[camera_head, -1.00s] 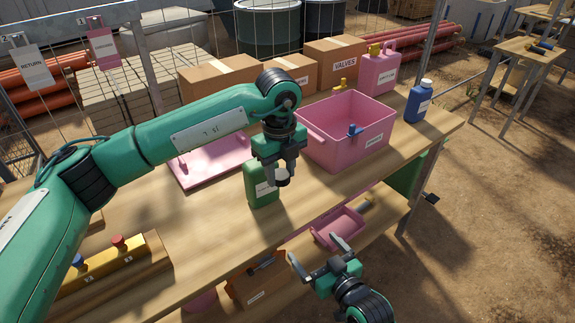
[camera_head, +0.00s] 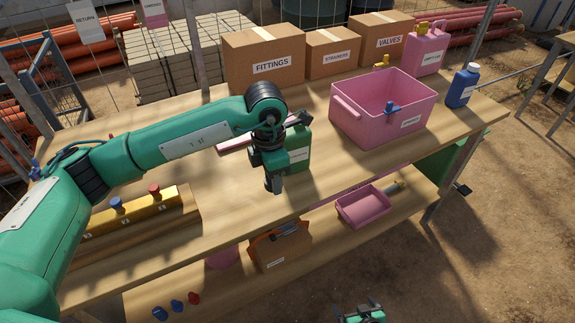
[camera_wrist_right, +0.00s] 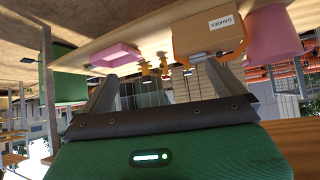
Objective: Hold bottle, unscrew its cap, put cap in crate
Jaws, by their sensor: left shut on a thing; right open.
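The green bottle (camera_head: 299,156) stands upright on the table in the head view, partly behind my left arm; its neck is hidden. My left gripper (camera_head: 275,186) is in front of it and to its left, fingers pointing down and apart from the bottle. It is shut on what looks like the dark cap, which is barely visible between the fingertips. The pink crate (camera_head: 358,128) stands on the table to the right of the bottle. My right gripper (camera_head: 360,306) is open and empty, low at the bottom edge; its spread fingers show in the right wrist view (camera_wrist_right: 180,90).
Cardboard boxes (camera_head: 265,68), a pink jug (camera_head: 428,52) and a blue bottle (camera_head: 462,88) stand at the back. A yellow rack (camera_head: 135,212) with capped pegs is at the left. The lower shelf holds a small pink bin (camera_head: 365,208) and an orange-trimmed box (camera_head: 280,248). The table's near middle is clear.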

